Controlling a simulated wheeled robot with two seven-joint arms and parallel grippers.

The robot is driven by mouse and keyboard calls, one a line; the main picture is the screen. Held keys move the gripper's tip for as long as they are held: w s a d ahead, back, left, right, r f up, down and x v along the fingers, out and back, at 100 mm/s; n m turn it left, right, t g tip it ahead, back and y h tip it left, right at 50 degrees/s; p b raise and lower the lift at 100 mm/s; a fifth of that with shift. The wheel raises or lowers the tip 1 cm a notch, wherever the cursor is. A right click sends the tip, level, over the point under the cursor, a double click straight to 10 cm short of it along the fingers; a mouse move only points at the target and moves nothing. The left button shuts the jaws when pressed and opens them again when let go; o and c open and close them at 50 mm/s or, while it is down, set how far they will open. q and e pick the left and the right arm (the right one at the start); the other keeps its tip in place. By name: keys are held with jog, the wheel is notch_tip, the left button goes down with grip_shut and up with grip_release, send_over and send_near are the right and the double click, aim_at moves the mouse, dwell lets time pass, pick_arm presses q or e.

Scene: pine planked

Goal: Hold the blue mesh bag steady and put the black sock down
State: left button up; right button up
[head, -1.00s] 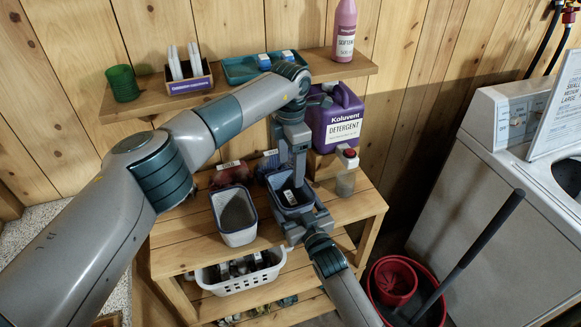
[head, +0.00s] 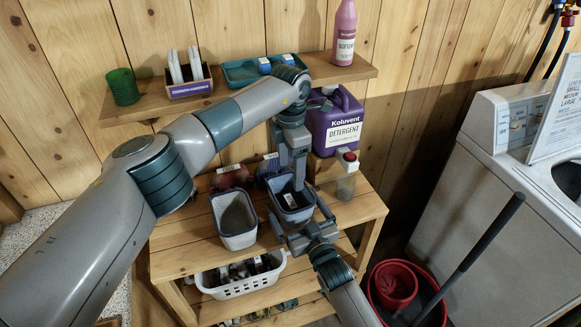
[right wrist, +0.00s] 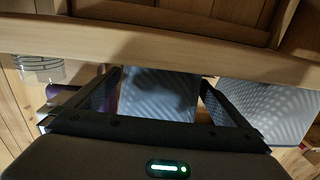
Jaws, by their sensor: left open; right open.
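The blue mesh bag (head: 306,214), an open box-like bag with a blue rim, stands upright on the table's upper board. A dark item with a white tag (head: 291,200), seemingly the black sock, lies inside it. My left gripper (head: 298,187) points down into the bag, open; its fingertips are partly hidden, and I cannot tell whether it touches the sock. My right gripper (head: 302,217) is open at the bag's near side, fingers spread and apart from it. In the right wrist view the bag's dotted wall (right wrist: 160,97) shows between the open fingers (right wrist: 160,84).
A similar pale bag (head: 238,240) stands just left. Red (head: 230,176) and blue (head: 268,163) items sit behind, beside a purple detergent jug (head: 336,122) and a red-capped bottle (head: 346,185). A white basket (head: 240,286) is on the shelf below. Bare board lies at right.

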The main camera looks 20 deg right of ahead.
jog(key=s, duration=0.6)
jog(key=s+d, duration=0.1)
jog(key=s, duration=0.2)
jog(key=shift+s, duration=0.4)
